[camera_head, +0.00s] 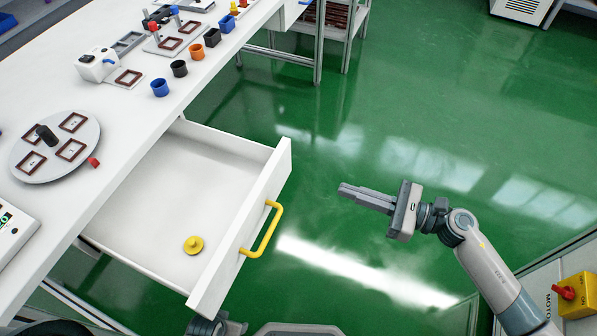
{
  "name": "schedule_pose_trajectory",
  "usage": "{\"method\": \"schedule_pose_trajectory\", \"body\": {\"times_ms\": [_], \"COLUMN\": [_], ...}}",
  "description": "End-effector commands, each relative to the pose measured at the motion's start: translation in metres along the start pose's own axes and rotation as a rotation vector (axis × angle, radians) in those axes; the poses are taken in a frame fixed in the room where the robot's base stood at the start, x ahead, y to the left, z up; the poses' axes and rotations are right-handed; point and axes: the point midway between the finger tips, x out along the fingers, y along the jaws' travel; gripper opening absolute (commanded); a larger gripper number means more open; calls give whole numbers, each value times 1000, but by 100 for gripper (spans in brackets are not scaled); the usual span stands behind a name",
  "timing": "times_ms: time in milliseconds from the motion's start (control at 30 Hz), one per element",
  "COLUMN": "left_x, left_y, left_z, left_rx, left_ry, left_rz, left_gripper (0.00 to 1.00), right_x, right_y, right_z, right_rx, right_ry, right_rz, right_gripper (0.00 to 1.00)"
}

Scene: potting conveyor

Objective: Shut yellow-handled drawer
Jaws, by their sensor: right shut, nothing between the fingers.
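The white drawer (150,205) is pulled out from under the white table. Its yellow handle (264,229) is on the outer front panel (243,222), which faces right. A round yellow knobbed piece (193,245) lies inside on the drawer floor. My right gripper (342,193) is to the right of the handle, apart from it, with its shut, empty fingers pointing left towards the drawer front. My left gripper does not show clearly; only a dark grey part at the bottom edge below the drawer is visible.
The white table (125,110) carries a round tray (88,160) with brown square frames, plus several small cups. A shelf rack (340,25) stands at the back. A yellow box with a red knob (577,294) is at lower right. Green floor between is clear.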

Motion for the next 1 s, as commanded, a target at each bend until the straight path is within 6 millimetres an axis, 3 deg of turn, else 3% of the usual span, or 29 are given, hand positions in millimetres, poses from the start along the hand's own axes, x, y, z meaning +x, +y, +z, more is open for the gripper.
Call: {"method": "schedule_pose_trajectory", "body": {"times_ms": [333, 700, 1000], "left_x": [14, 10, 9], "left_y": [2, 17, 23], "left_z": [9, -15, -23], "left_rx": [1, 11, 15], "left_ry": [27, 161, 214], "left_rz": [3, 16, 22], "left_gripper": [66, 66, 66], "right_x": [47, 110, 132], "right_y": [0, 0, 0], "right_z": [5, 4, 1], "right_rx": [0, 1, 1], "right_ry": [-3, -2, -1], "right_rz": [1, -1, -1], "right_gripper": [0, 0, 0]}}
